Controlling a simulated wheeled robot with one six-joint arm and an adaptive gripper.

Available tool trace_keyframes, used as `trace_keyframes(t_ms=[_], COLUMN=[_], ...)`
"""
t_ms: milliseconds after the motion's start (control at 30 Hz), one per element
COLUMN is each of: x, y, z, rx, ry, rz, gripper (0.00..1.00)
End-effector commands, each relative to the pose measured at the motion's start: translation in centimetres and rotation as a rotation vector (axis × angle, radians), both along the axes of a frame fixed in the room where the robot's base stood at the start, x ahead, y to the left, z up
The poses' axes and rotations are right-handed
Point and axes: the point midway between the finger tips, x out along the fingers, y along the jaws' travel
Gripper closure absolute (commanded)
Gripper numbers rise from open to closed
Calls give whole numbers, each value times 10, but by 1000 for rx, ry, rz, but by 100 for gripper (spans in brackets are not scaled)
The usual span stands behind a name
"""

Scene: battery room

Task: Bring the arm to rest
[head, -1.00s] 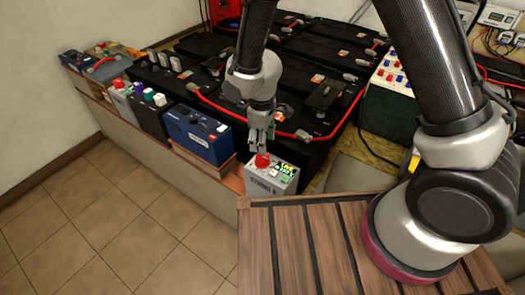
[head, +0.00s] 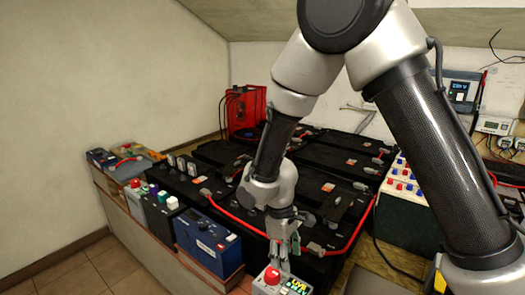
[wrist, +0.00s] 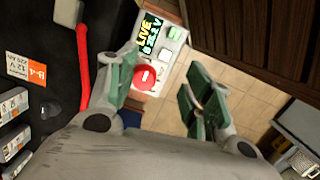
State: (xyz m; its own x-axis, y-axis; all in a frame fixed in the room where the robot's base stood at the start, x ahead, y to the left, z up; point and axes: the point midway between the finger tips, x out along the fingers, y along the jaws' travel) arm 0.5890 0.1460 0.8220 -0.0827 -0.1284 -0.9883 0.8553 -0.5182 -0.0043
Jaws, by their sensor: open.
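My arm reaches in from the upper right of the head view and bends down over the batteries. My gripper (head: 282,264) points down just above a small grey box with a red knob and a lit display (head: 292,289). In the wrist view the box (wrist: 172,53) with its red knob (wrist: 145,77) shows beyond and between the green-padded fingers. My gripper (wrist: 163,70) is open, with nothing between its fingers. I cannot tell whether a fingertip touches the box. The lower part of the box is cut off in the head view.
Black batteries (head: 318,160) with a red cable (head: 240,226) fill the bench behind the gripper. A blue battery (head: 207,244) stands to the left. A red unit (head: 247,108) stands at the back. Tiled floor (head: 75,272) lies clear at the lower left.

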Motion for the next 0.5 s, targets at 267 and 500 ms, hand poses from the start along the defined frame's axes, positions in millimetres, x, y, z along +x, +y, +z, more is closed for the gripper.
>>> trace_keyframes(t_ms=[267, 500], x=[-27, -54], y=[-78, -166], z=[95, 186], rx=[-40, 36], ry=[22, -58], rz=[-241, -526], gripper=[49, 49])
